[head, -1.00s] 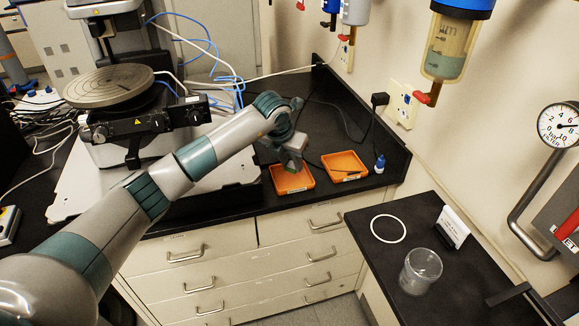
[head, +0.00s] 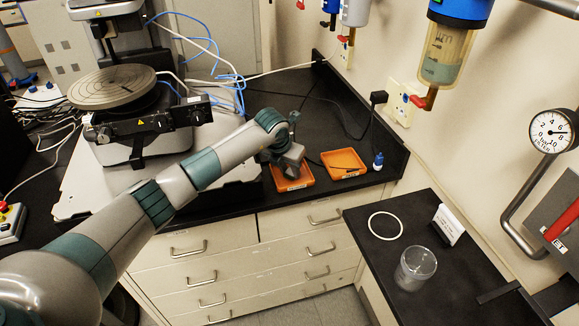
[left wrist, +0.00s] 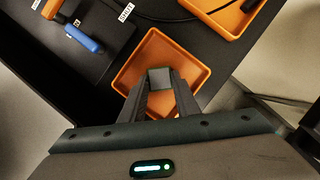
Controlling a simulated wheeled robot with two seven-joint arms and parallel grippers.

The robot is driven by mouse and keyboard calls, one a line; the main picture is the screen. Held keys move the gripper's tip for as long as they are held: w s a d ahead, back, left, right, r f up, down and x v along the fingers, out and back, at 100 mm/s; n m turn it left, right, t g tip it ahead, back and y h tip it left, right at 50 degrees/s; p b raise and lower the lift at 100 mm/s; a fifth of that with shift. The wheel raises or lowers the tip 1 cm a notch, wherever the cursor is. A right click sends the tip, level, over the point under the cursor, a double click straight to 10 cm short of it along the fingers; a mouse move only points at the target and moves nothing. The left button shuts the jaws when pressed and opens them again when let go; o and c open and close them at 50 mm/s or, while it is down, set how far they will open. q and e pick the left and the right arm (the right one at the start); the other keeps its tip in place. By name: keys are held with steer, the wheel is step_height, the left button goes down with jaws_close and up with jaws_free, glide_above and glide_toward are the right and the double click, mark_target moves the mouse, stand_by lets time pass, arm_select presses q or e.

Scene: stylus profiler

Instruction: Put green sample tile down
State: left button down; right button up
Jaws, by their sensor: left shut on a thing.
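My left gripper (head: 291,171) is over the left orange tray (head: 305,184), and its fingers reach down into the tray area. In the left wrist view the two fingertips (left wrist: 160,90) are shut on a small dark grey-green square tile (left wrist: 160,76). The tile is inside the outline of the orange tray (left wrist: 137,63) in that view. I cannot tell whether the tile touches the tray floor. In the head view the gripper hides the tile. My right gripper is not in view.
A second orange tray (head: 345,158) with a dark thin tool stands just to the right. A small blue-capped bottle (head: 378,160) is beyond it. The profiler with its round stage (head: 112,86) stands to the left. A glass beaker (head: 415,268) stands on the side table.

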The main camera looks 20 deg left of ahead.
arm_select(q)
steer(key=shift+f, duration=0.15)
steer(key=c, duration=1.4)
jaws_free()
steer(key=shift+o, duration=0.2)
steer(key=shift+r, duration=0.2)
steer(key=shift+s+r, duration=0.1)
steer(key=shift+r, duration=0.1)
steer(key=b+v, duration=0.5)
steer(key=v, duration=0.6)
steer(key=shift+r, duration=0.3)
steer(key=shift+a, duration=0.1)
